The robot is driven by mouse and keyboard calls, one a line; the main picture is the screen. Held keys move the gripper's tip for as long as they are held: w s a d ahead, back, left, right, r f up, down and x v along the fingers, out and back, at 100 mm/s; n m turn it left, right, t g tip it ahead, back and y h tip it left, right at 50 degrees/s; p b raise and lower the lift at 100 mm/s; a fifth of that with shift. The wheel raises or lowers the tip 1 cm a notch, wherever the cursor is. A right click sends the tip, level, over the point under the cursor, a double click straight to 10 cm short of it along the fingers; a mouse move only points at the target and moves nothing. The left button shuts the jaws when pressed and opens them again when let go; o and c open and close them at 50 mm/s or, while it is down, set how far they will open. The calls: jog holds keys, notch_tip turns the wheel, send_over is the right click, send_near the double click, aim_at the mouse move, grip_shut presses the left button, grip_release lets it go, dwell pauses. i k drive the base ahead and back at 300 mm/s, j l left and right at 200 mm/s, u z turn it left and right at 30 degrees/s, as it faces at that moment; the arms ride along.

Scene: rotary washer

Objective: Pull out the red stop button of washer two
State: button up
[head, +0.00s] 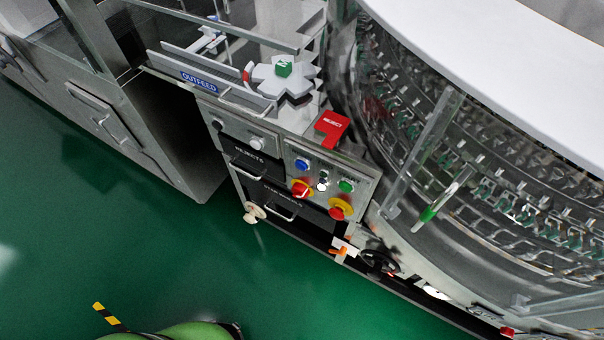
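The control panel (324,172) is on the front of the washer in the middle of the head view. Whether the red button is in or out cannot be told. No label reading washer two is legible. My gripper is not in view.
Blue (302,164) and green (346,186) buttons are close by on the panel. Drawers (262,168), a pale knob (254,213) and a black handwheel (379,262) are on the front. A red reject box (331,127) stands above. Green floor (130,240) is open in front.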

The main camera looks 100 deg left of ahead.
aim_at(336, 213)
jog(key=k+u, duration=0.2)
jog(key=u, duration=1.55)
